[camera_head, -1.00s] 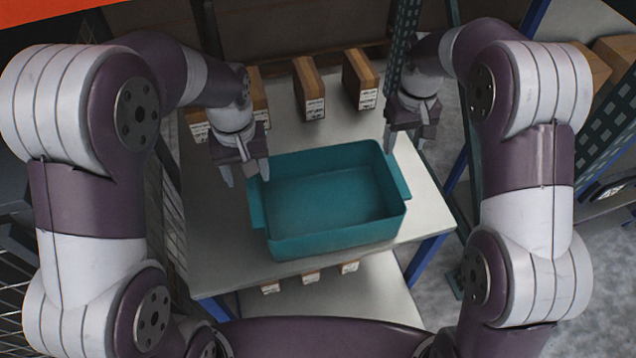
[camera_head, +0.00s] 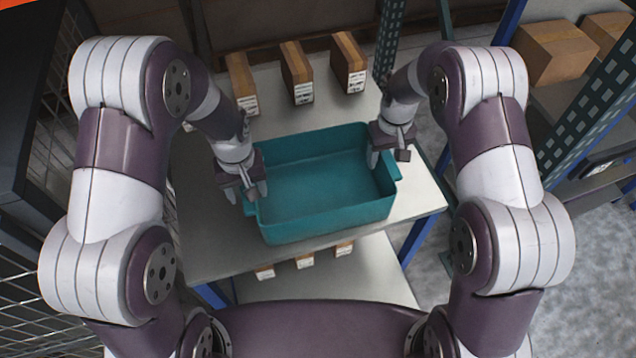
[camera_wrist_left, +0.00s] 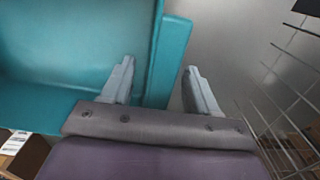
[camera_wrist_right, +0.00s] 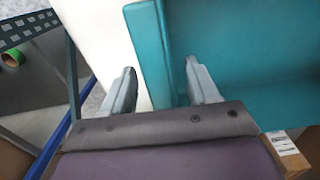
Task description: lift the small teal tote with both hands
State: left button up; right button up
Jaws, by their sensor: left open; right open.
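The small teal tote (camera_head: 325,190) stands upright and empty on a pale shelf board (camera_head: 215,240). My left gripper (camera_head: 252,198) is open at the tote's left end. In the left wrist view the tote's rim (camera_wrist_left: 165,60) lies between the open fingers (camera_wrist_left: 158,85), nearer one finger. My right gripper (camera_head: 385,160) is open at the tote's right end, its tips partly hidden. In the right wrist view the tote's ledge and wall (camera_wrist_right: 160,60) lie between its fingers (camera_wrist_right: 165,88), one finger inside the tote. Neither gripper is closed on it.
Several brown boxes stand behind the tote, one of them here (camera_head: 296,72). Smaller boxes (camera_head: 305,262) sit on a lower shelf (camera_head: 350,285). Wire mesh (camera_head: 50,150) is at the left. A perforated upright (camera_head: 590,110) and larger boxes (camera_head: 555,52) are at the right.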

pick_arm(q)
jog(key=shift+f, duration=0.6)
pick_arm(e)
jog(key=shift+f, duration=0.65)
pick_arm(q)
grip_shut()
pick_arm(e)
grip_shut()
pick_arm(q)
jog(key=shift+r, duration=0.1)
pick_arm(e)
jog(key=shift+r, duration=0.1)
